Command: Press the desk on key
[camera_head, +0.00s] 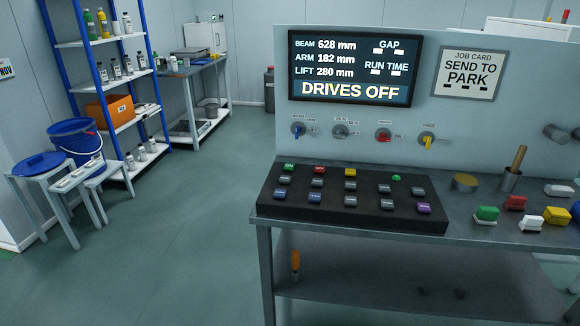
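A black key desk (345,224) lies on the grey bench and bears rows of small keys. Its back row has a green key (289,168), a red key (319,170), a yellow key (350,173) and a small round green piece (396,178). Grey and blue keys fill the other rows, with a purple key (424,208) at the front right. The key labels are too small to read, so I cannot tell which is the desk on key. The display screen (352,69) reads DRIVES OFF. Neither of my grippers is in view.
Blue, grey, red and yellow knobs stand on the upright panel (470,122) behind the desk. A job card (467,73) reads SEND TO PARK. Loose coloured blocks and a pot (510,181) with a handle stand at right.

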